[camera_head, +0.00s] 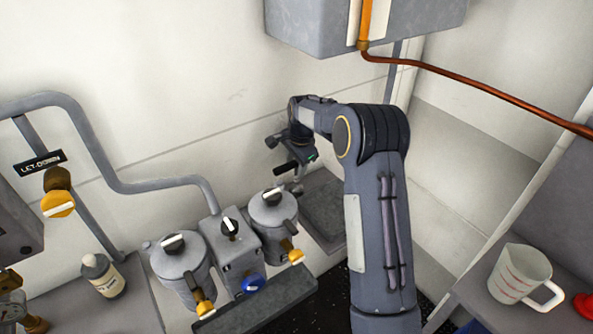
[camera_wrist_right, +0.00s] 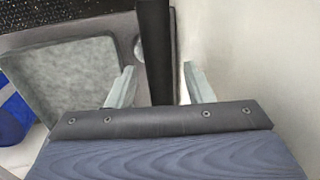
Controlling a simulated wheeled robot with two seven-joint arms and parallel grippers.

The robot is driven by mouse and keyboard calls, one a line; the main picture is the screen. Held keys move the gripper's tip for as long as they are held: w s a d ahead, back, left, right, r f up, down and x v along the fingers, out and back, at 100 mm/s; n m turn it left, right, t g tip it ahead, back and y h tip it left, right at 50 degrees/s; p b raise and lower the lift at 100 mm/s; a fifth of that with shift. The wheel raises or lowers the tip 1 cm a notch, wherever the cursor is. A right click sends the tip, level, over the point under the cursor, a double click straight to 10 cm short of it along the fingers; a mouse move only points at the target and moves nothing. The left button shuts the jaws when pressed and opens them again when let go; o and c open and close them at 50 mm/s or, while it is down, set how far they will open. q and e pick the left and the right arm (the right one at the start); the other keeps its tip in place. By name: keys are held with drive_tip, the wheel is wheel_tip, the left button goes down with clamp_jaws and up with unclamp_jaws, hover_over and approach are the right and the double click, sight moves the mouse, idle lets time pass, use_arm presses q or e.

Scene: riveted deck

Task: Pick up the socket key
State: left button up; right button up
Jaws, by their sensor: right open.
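My right gripper (camera_head: 284,162) is at the back wall, above the grey ledge behind the canisters. It also shows in the right wrist view (camera_wrist_right: 159,66), where its two pale fingers stand apart. A long black bar, which looks like the socket key (camera_wrist_right: 154,40), runs from the top edge down between the fingers, with a gap to the right finger. Its lower end is hidden behind the gripper body. In the head view a short black bar (camera_head: 286,168) shows at the gripper; I cannot tell surely that it is the key. My left gripper is not in view.
Two grey canisters (camera_head: 181,262) with yellow handles flank a valve box (camera_head: 238,262) in front of the gripper. A grey cabinet (camera_head: 315,35) hangs above. A bottle (camera_head: 103,276) stands left and a measuring jug (camera_head: 518,276) right. The wall is close to the gripper.

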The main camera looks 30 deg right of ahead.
drive_tip(key=shift+s, duration=0.1)
clamp_jaws()
idle(0.4)
drive_tip(key=shift+r+b, duration=0.3)
drive_tip(key=shift+b, duration=0.2)
drive_tip(key=r, duration=0.4)
drive_tip(key=s+r+b, duration=0.1)
drive_tip(key=r, duration=0.1)
drive_tip(key=shift+r, duration=0.2)
drive_tip(key=s+d+b, duration=0.1)
drive_tip(key=s+b, duration=0.3)
drive_tip(key=s, duration=1.4)
drive_tip(key=shift+s+d+b, duration=0.3)
drive_tip(key=shift+s, duration=0.1)
